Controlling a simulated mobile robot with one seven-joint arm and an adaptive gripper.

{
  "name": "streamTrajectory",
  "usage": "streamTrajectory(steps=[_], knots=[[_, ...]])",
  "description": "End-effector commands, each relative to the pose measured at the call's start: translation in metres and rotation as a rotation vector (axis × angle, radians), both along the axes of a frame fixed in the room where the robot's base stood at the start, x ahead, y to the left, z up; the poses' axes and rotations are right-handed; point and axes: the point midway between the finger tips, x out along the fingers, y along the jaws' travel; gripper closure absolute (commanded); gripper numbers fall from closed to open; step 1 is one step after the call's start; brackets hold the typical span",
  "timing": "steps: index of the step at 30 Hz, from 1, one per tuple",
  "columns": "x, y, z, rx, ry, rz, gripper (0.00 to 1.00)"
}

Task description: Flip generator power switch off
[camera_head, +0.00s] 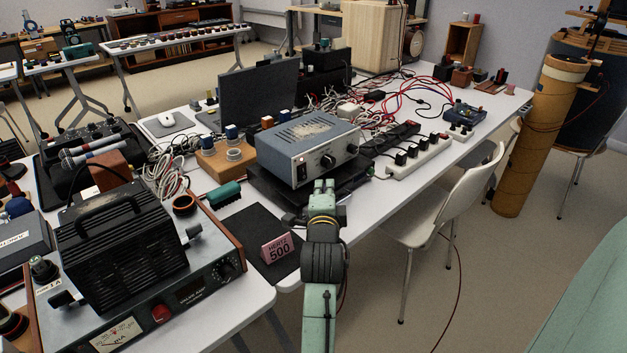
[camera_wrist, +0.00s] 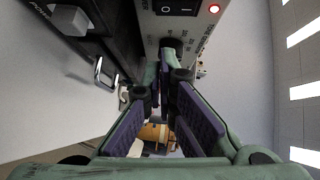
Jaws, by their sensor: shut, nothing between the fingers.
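The generator (camera_head: 307,147) is a blue-grey box with knobs on its front panel, standing on a flat black unit. In the wrist view its pale panel (camera_wrist: 145,45) shows a black rocker switch (camera_wrist: 178,7) marked O and I at the top edge. A red lamp (camera_wrist: 214,8) beside the switch glows. My gripper (camera_head: 324,184) is in front of the generator's panel, its fingers shut and empty. The switch is apart from the fingertips.
White power strips (camera_head: 420,158) and cables lie to the right. A black meter box (camera_head: 125,245) stands left. A white chair (camera_head: 445,205) is right of the table.

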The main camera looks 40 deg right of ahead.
Motion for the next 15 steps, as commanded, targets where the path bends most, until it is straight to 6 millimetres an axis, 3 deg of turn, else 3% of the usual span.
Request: streamTrajectory(steps=[6,15], knots=[[0.028,0.005,-0.003,0.001,0.001,0.004,1.00],[0.035,0.006,-0.005,0.000,0.001,0.003,1.00]])
